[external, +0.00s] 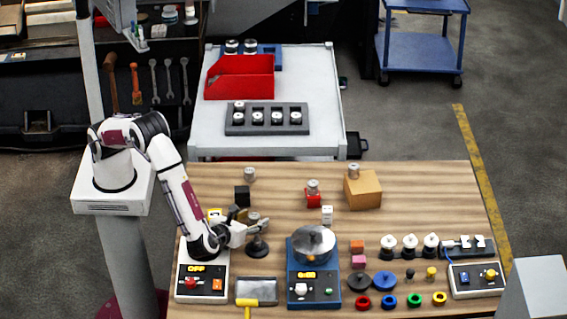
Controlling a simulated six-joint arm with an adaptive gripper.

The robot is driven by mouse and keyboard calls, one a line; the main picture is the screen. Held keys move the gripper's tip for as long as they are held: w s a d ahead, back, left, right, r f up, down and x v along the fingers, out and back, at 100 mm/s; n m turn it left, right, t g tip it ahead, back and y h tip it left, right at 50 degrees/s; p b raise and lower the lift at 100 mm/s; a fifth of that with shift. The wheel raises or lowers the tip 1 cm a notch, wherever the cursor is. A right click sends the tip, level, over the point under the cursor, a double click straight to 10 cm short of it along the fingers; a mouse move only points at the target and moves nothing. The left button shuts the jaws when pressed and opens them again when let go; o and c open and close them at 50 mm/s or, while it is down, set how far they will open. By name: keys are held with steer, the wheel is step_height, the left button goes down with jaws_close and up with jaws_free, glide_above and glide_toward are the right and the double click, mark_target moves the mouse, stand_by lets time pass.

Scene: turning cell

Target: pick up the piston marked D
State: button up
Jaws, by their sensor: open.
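Several small silver cylinders look like pistons, and the letters on them are too small to read, so I cannot tell which is marked D. One piston (250,174) is at the back left of the wooden table, one (312,186) is on a red block, and one (353,170) is on a cardboard box. Another (253,217) appears beside my gripper, near a dark round stand (258,248). More pistons (277,118) sit in a dark tray on the white cart. My gripper (264,230) is open, low over the left part of the table, and partly overlaps the stand.
A blue machine with a silver dome (314,243) stands right of my gripper. A control box marked OFF (202,284) is below my arm. A yellow-handled tool (247,303) lies at the front. Coloured rings (388,301) and white-topped pieces (410,242) fill the right side.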

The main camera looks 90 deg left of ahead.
mark_target(251, 218)
steer(key=c, duration=1.2)
steer(key=shift+r, duration=0.15)
steer(key=shift+c, duration=0.2)
steer(key=shift+r, duration=4.85)
